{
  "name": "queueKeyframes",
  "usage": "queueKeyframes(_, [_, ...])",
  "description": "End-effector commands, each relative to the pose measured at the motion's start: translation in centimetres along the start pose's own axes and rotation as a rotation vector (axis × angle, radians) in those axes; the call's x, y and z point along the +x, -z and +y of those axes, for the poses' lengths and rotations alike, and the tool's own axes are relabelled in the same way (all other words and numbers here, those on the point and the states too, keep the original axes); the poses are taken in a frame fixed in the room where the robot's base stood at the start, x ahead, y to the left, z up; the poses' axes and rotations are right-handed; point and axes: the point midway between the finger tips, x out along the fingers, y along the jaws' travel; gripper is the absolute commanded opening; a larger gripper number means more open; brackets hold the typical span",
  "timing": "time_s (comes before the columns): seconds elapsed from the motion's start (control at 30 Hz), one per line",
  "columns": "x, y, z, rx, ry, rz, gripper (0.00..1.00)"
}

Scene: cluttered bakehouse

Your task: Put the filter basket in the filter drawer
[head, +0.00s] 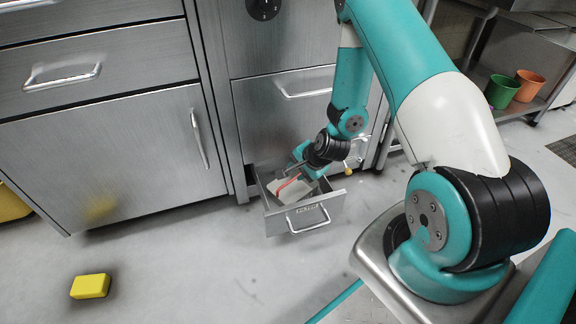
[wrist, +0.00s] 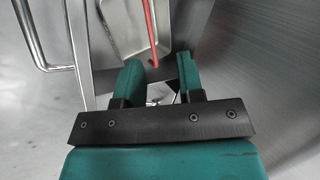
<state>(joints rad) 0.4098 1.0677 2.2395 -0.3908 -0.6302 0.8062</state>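The filter drawer (head: 325,208) is pulled out low in the steel cabinet front; it has a bar handle and a small label. A pale, shallow metal container with a red bar, which looks like the filter basket (head: 293,192), lies inside the drawer. In the wrist view the basket (wrist: 118,22) shows beyond the fingers, with the red bar running toward the gap between them. My gripper (head: 302,172) is low over the drawer's inside. In the wrist view my gripper (wrist: 160,72) has its fingers apart, with nothing clearly held. The arm partly hides the drawer's back.
A yellow sponge-like block (head: 90,286) lies on the floor at left. A closed cabinet door (head: 110,160) is left of the drawer. A green pot (head: 502,91) and an orange pot (head: 529,86) stand on a shelf at right. The floor before the drawer is clear.

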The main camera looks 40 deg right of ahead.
Motion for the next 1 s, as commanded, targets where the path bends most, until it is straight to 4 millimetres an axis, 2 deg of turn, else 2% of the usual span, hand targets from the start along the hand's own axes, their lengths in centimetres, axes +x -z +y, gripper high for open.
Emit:
queueKeyframes(0.03, [-1.2, -1.1, -2.1, -0.068, 0.009, -0.030, 0.35])
queueKeyframes(0.07, [-2.0, -2.0, -3.3, -0.119, 0.009, -0.055, 0.35])
queueKeyframes(0.17, [-5.9, -6.0, -7.5, -0.334, 0.010, -0.158, 0.35])
queueKeyframes(0.2, [-7.8, -7.9, -8.8, -0.431, 0.009, -0.203, 0.35])
queueKeyframes(0.27, [-10.9, -10.8, -10.4, -0.579, 0.009, -0.268, 0.35])
queueKeyframes(0.3, [-13.0, -12.7, -11.1, -0.678, 0.010, -0.310, 0.35])
queueKeyframes(0.37, [-16.3, -15.5, -11.7, -0.828, 0.013, -0.373, 0.35])
queueKeyframes(0.5, [-24.4, -21.1, -11.0, -1.183, 0.021, -0.507, 0.35])
queueKeyframes(0.6, [-29.6, -23.9, -9.2, -1.417, 0.028, -0.587, 0.35])
queueKeyframes(0.7, [-33.6, -25.3, -7.0, -1.605, 0.031, -0.649, 0.35])
queueKeyframes(0.83, [-36.6, -26.0, -4.9, -1.759, 0.029, -0.698, 0.35])
queueKeyframes(1.0, [-37.8, -26.1, -4.0, -1.820, 0.025, -0.719, 0.35])
